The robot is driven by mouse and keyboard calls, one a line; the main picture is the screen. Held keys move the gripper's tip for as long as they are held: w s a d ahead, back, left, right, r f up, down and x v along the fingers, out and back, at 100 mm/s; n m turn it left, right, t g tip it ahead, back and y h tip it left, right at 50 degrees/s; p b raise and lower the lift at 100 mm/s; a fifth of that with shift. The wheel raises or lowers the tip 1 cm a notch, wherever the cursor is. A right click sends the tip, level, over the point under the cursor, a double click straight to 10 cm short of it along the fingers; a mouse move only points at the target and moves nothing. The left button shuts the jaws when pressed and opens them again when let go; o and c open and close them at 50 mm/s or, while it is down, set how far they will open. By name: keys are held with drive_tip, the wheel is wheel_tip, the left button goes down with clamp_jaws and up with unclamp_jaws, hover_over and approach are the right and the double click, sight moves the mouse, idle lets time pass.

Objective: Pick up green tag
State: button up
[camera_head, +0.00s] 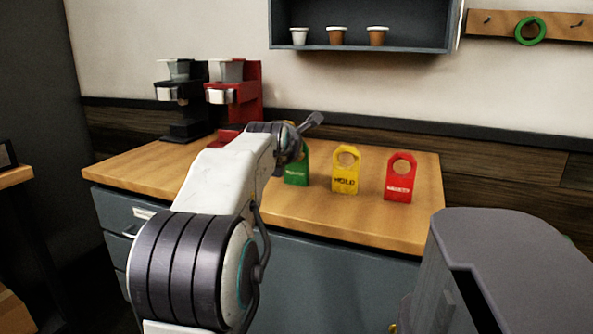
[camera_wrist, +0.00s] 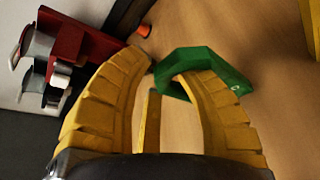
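The green tag (camera_head: 297,177) stands upright on the wooden counter, left of the yellow tag. Its upper part is hidden behind my arm's end in the head view. In the wrist view the green tag (camera_wrist: 210,64) is at the fingertips of my gripper (camera_wrist: 163,67). The two yellow fingers are apart, with a gap between their tips. The right finger overlaps the tag at its hole; I cannot tell whether it passes through. The left fingertip is just beside the tag's left edge.
The yellow tag (camera_head: 345,171) and red tag (camera_head: 400,178) stand to the right on the counter (camera_head: 310,220). A black brewer (camera_head: 186,105) and a red brewer (camera_head: 245,95) stand at the back left. A shelf (camera_head: 365,22) with three cups hangs above. A green ring (camera_head: 519,32) hangs on a hook rail.

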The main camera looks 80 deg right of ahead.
drive_tip(key=shift+o, duration=0.4)
clamp_jaws()
